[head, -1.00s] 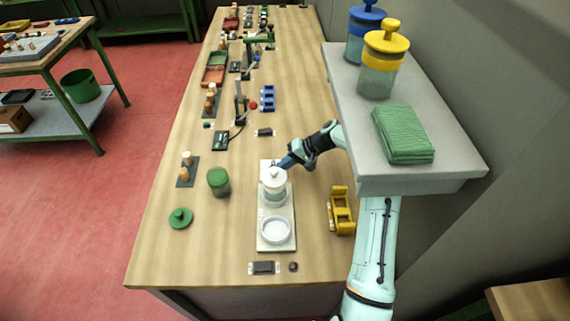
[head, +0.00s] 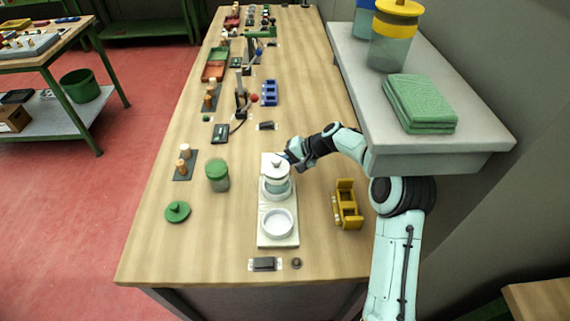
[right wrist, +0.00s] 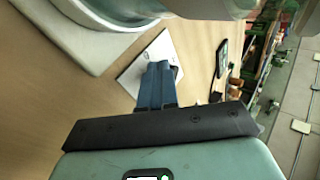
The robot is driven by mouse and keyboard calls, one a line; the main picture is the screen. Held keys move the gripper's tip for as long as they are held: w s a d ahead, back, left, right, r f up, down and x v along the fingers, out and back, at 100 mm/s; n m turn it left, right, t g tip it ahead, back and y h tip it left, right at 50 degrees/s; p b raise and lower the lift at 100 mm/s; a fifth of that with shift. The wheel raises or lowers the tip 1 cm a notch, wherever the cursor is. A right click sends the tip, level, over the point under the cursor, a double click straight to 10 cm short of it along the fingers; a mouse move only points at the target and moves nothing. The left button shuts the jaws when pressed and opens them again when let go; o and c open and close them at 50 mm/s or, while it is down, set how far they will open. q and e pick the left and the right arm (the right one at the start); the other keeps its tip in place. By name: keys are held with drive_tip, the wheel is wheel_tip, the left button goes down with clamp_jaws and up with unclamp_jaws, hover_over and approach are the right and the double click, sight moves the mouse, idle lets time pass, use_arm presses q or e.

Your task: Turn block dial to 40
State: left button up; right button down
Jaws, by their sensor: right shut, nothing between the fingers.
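I cannot make out a dial or its markings in either view. A long white board (head: 266,243) lies on the bench, with a lidded glass jar (head: 276,188) and a round white dish (head: 279,223) on it. My right gripper (head: 288,157) is at the board's far end, just behind the jar and to its right. In the right wrist view its blue fingers (right wrist: 157,76) are shut together and empty, over a pale flat piece (right wrist: 141,72); whether they touch it I cannot tell. My left gripper is not in view.
A grey shelf (head: 440,157) with yellow- and blue-lidded jars and a green cloth (head: 420,103) overhangs the right side. A yellow holder (head: 348,207) stands right of the board.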

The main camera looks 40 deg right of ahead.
drive_tip(key=shift+a+b, duration=0.3)
